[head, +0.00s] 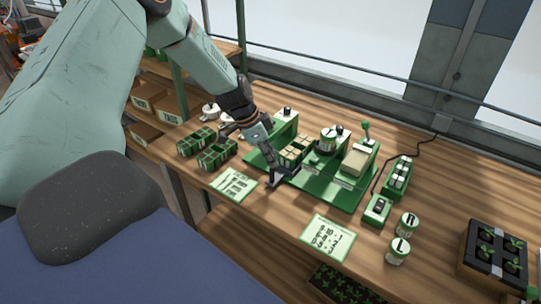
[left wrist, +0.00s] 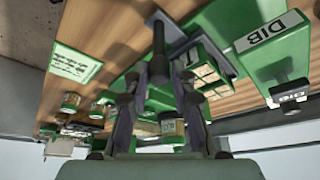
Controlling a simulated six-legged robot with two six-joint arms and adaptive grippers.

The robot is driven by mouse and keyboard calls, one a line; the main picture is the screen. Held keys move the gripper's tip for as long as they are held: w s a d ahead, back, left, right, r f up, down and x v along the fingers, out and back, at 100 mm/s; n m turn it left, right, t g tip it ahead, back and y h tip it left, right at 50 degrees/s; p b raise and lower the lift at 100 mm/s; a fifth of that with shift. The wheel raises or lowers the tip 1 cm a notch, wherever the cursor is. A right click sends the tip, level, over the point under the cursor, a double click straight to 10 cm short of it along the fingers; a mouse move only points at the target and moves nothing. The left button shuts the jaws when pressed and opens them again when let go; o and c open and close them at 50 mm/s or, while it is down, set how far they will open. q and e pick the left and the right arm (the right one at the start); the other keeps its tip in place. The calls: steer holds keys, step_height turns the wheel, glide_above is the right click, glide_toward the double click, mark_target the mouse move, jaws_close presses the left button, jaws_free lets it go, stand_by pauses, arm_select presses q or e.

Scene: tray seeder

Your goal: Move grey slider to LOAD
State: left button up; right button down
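The green seeder machine (head: 322,190) stands on the wooden bench. A dark grey slider (left wrist: 222,62) with a dark knob on a short stem (left wrist: 158,68) shows in the left wrist view, beside a tray of pale cells (left wrist: 208,75). In the head view the grey part (head: 285,179) lies at the machine's front left, partly hidden by my gripper. My left gripper (head: 272,172) reaches down there. In the left wrist view its fingers (left wrist: 158,85) are apart, one on each side of the knob, with gaps visible. A LOAD mark is not readable. My right gripper is not in view.
Printed cards (head: 234,185) (head: 328,237) lie in front. A green switch box (head: 377,210) and two labelled jars (head: 398,251) stand to the right. A black seedling tray (head: 492,255) is far right. A DIB station (left wrist: 268,35) is near the gripper.

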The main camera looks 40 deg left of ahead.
arm_select(q)
steer(key=o, duration=0.4)
steer(key=shift+c, duration=0.2)
steer(key=v, duration=1.2)
stand_by(0.4)
